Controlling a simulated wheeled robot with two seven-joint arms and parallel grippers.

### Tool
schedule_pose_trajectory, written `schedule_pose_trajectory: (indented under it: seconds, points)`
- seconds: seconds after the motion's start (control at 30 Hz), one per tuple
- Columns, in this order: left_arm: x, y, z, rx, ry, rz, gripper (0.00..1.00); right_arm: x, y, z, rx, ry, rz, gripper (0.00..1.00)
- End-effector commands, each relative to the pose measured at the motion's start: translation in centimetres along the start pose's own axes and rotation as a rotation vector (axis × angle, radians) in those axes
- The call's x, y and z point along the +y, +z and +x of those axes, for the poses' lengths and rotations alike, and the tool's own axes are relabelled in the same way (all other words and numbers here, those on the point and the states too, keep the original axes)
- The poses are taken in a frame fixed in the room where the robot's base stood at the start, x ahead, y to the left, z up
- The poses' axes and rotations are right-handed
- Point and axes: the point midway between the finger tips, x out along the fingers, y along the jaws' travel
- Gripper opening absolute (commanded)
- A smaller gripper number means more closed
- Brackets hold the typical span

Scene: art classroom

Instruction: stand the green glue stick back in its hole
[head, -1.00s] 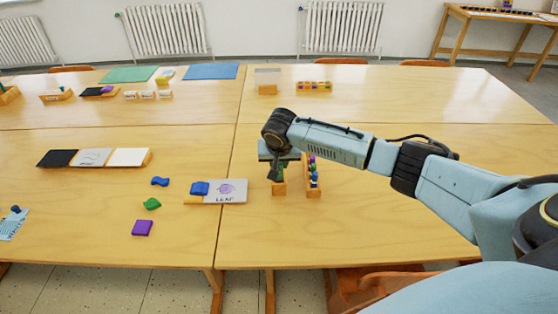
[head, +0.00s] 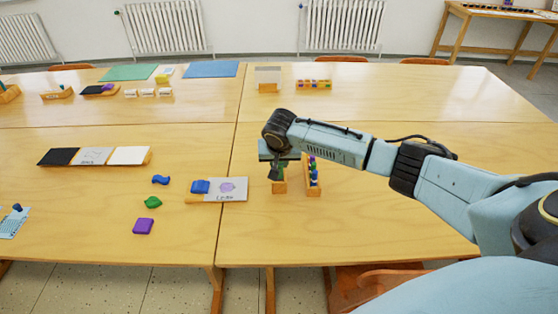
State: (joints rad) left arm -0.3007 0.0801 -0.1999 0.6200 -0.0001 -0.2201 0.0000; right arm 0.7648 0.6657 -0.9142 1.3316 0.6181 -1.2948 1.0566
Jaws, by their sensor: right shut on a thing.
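My right gripper (head: 275,172) reaches in from the right and points down over a small wooden block (head: 279,188) on the near table. It is shut on what I take to be the green glue stick, which is mostly hidden by the fingers and wrist. The gripper is at the block's top; whether the stick is in a hole or above it I cannot tell. Just right of the block stands a wooden rack (head: 313,193) with several blue, purple and green sticks upright in it. My left gripper is not in view.
A leaf card (head: 232,190) with a blue piece (head: 200,187) lies left of the block. Blue, green (head: 153,202) and purple (head: 143,226) pieces lie farther left. A tray of three tiles (head: 95,157) lies beyond them. The table right of the rack is mostly clear under my arm.

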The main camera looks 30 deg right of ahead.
Motion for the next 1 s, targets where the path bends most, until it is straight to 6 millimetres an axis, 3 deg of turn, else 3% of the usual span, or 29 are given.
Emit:
schedule_pose_trajectory:
  seconds: [1.0]
  points:
    - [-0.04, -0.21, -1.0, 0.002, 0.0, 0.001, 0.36, -0.05, 0.09, -0.09, 0.0, -0.001, -0.001, 0.01]
